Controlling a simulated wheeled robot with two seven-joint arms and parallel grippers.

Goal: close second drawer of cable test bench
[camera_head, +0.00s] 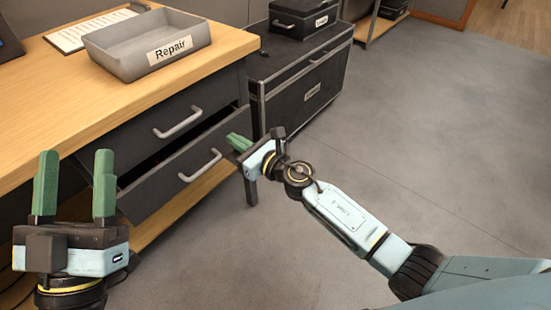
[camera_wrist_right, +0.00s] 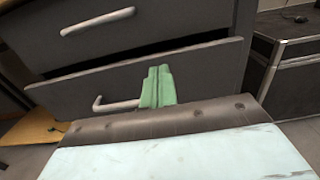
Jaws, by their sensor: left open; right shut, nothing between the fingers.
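The cable test bench (camera_head: 225,47) has a wooden top and two dark drawers with light bar handles. The upper drawer (camera_head: 205,102) looks shut. The second drawer (camera_head: 160,192), below it, stands out a little, with a dark gap along its top edge; it also shows in the right wrist view (camera_wrist_right: 215,67). My right gripper (camera_head: 238,142) is shut and empty. Its green fingertips (camera_wrist_right: 158,87) are in front of the second drawer's face, right of its handle (camera_wrist_right: 115,105); I cannot tell whether they touch. My left gripper (camera_head: 73,185) is open and empty, upright left of the drawers.
A grey tray labelled "Repair" (camera_head: 145,45) and a paper sheet (camera_head: 88,30) lie on the bench top. A black case (camera_head: 303,85) with a smaller box (camera_head: 303,17) on it stands right of the bench. The grey floor (camera_head: 450,130) at the right is clear.

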